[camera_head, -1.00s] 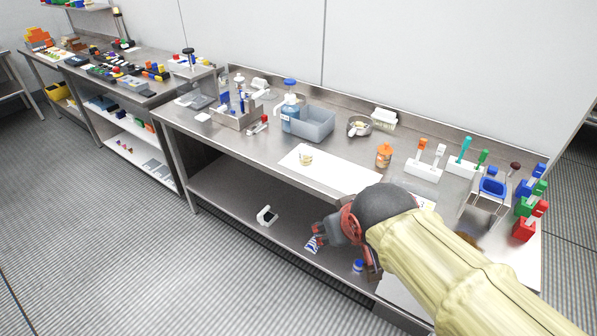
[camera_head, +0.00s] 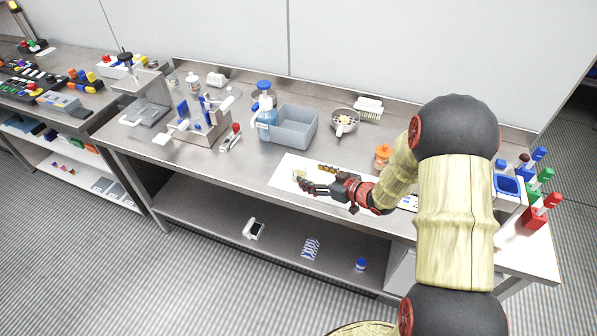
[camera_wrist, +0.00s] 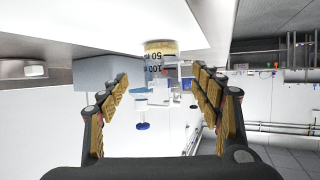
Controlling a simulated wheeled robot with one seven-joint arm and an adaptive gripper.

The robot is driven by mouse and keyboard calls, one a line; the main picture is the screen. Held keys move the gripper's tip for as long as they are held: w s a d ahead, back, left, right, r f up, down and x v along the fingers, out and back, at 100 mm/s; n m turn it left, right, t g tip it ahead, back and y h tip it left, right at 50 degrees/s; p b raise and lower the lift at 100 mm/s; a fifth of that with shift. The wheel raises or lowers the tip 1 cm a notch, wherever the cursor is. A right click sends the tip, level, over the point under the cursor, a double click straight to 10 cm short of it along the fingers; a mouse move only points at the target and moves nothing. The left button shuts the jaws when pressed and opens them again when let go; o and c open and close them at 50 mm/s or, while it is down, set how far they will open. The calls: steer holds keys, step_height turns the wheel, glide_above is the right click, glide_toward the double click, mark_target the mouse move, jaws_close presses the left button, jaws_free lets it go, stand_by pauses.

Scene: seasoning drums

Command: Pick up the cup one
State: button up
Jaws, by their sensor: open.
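The cup (camera_head: 298,174) is small and pale with yellowish contents, upright on the white sheet (camera_head: 284,182) on the steel bench. In the wrist view, which is upside down, the cup (camera_wrist: 160,47) shows dark measuring marks, 50 and 100. My gripper (camera_head: 311,178) lies low over the sheet, pointing left at the cup. In the wrist view its two fingers (camera_wrist: 160,78) are spread wide and empty. The cup sits ahead of the fingertips, roughly centred between them, and appears clear of both. The gripper partly covers the sheet.
A blue-capped bottle (camera_head: 267,112) and a grey bin (camera_head: 291,128) stand behind the cup. An orange bottle (camera_head: 382,155) is close to my forearm. A strainer-like bowl (camera_head: 345,121) and a brush (camera_head: 368,107) lie further back. The sheet left of the gripper is mostly free.

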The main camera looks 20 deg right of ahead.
mark_target(304, 171)
steer(key=b+x, duration=0.1)
steer(key=x, duration=0.2)
steer(key=b+x, duration=0.1)
steer(key=x, duration=0.3)
steer(key=shift+w+a+r, duration=0.1)
steer(key=shift+w+a, duration=0.1)
steer(key=shift+a, duration=0.15)
steer(key=shift+r, duration=0.1)
steer(key=shift+c, duration=0.3)
steer(key=c, duration=1.1)
steer(key=shift+c, duration=0.6)
